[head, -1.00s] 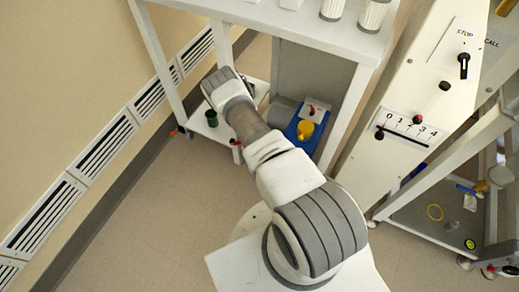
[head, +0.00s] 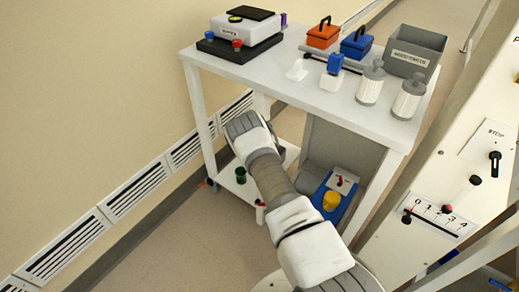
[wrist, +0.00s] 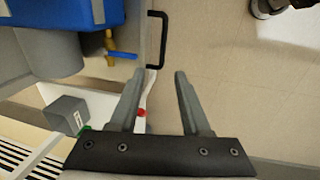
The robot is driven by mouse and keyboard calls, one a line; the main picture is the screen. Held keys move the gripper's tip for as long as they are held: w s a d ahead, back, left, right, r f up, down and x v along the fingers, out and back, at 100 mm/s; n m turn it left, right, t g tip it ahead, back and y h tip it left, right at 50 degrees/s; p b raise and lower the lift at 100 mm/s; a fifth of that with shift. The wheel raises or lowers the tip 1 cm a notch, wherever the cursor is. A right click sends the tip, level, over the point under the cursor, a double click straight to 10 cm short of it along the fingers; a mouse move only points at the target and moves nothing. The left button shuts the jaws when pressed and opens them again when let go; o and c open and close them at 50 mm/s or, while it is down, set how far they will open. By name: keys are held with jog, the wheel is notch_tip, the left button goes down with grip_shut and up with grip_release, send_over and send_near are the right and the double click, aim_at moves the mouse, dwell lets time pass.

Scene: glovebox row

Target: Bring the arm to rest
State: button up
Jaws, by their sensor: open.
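My arm reaches from the bottom of the head view up to the left, its grey and white links over the lower shelf of the white table. Its far end is beside a table leg, under the tabletop's front edge in the picture. My gripper's fingers are hidden in the head view. In the wrist view my gripper (wrist: 158,74) shows two grey fingers spread apart with nothing between them. Beyond the tips are pale floor and a black handle (wrist: 157,40). I cannot tell how far the fingers are from these.
The white table (head: 300,95) carries a scale (head: 243,32), an orange box (head: 323,35), a blue box (head: 356,44), a grey bin (head: 410,55) and two jars. A green cup (head: 240,175) and blue tray (head: 322,195) sit lower. A control panel (head: 445,215) stands right.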

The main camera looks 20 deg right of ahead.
jog(key=w+a+r+m+t+h, duration=0.15)
jog(key=w+r, duration=0.35)
jog(key=r, duration=1)
jog(key=w+r+m+t, duration=0.1)
jog(key=w+r+m, duration=0.3)
jog(key=r, duration=1.2)
jog(key=s+a+r+y, duration=0.15)
jog(key=s+r, duration=0.25)
jog(key=r, duration=0.4)
jog(key=s+a+r+m+h, duration=0.15)
jog(key=s+r, duration=0.25)
jog(key=r, duration=0.4)
jog(key=s+a+r+y, duration=0.2)
jog(key=s+r, duration=0.1)
jog(key=r, duration=0.6)
jog(key=s+a+r+t+y, duration=0.1)
jog(key=s+a+r, duration=0.2)
jog(key=s, duration=0.5)
jog(key=s+a+r+t, duration=0.1)
jog(key=s+a+r, duration=0.2)
jog(key=s, duration=0.5)
notch_tip(320, 180, up, 16)
jog(key=p, duration=1.6)
jog(key=shift+s, duration=0.45)
